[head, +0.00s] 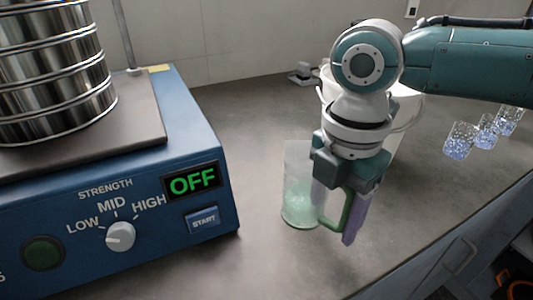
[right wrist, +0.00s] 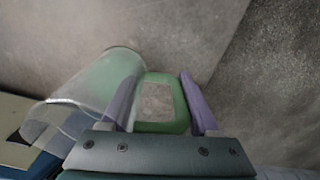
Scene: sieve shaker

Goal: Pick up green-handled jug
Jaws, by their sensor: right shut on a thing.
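The green-handled jug (head: 297,196) is a clear vessel with pale green contents and a green handle, upright on the grey counter right of the blue shaker in the head view. My right gripper (head: 336,215) comes down over its handle from above and is shut on it. In the right wrist view the purple fingers of the gripper (right wrist: 160,100) lie on either side of the green handle (right wrist: 160,127). The jug's clear body (right wrist: 95,88) is to the left there. My left gripper is not in view.
The blue sieve shaker (head: 190,130) with a stack of metal sieves (head: 60,85) stands at left, its display reading OFF. A white bucket (head: 405,110) is behind my right arm. Several small glasses with blue contents (head: 460,140) stand at right. The counter in front of the jug is clear.

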